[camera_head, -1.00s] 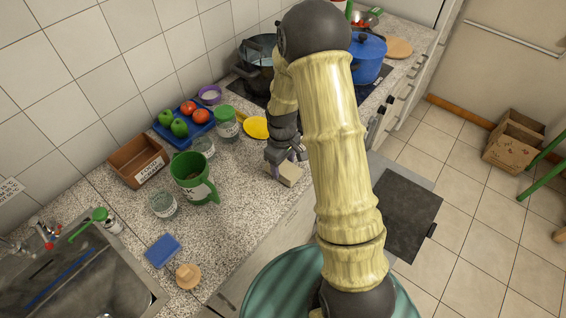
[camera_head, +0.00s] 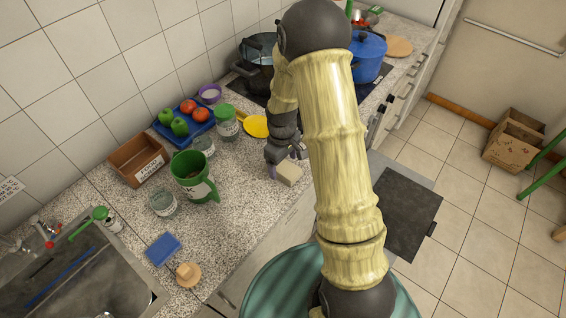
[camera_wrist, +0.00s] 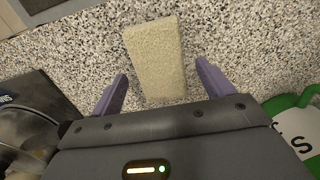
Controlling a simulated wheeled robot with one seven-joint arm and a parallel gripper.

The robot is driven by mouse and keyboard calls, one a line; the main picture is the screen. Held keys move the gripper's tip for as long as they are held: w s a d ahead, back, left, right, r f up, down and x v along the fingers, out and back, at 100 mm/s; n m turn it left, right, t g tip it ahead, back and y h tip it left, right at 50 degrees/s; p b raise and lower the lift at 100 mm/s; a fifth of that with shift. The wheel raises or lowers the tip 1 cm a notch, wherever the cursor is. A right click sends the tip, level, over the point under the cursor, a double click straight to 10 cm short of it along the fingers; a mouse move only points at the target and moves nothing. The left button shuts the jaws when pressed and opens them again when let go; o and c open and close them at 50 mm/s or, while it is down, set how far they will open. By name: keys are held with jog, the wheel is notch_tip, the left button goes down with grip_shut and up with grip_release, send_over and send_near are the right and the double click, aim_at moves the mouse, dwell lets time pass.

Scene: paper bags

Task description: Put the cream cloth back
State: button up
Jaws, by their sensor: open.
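The cream cloth (camera_head: 289,173) is a pale folded block lying on the speckled counter near its front edge. In the wrist view the cream cloth (camera_wrist: 155,50) lies flat ahead of the palm. My gripper (camera_head: 286,163) is at the cloth, partly hidden by its own hand in the head view. In the wrist view my gripper (camera_wrist: 161,75) is open, one purple finger on each side of the cloth's near end, with visible gaps. A brown open box (camera_head: 138,160) with a white label stands at the back left; the label is too small to read.
A green mug (camera_head: 192,177) and glass jars (camera_head: 162,202) stand left of my gripper. A blue tray (camera_head: 165,134) of fruit, a green-lidded jar (camera_head: 227,124) and a yellow plate (camera_head: 256,127) are behind.

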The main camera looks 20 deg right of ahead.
aim_at(283, 166)
notch_tip(283, 166, up, 12)
jog(key=b, duration=0.1)
jog(key=shift+f, duration=0.25)
jog(key=shift+w, duration=0.1)
dwell(0.4)
jog(key=s+r+m+t, duration=0.3)
jog(key=s+m, duration=0.4)
jog(key=s, duration=0.7)
jog(key=shift+s+r, duration=0.3)
jog(key=shift+s, duration=0.05)
jog(key=shift+c, duration=0.2)
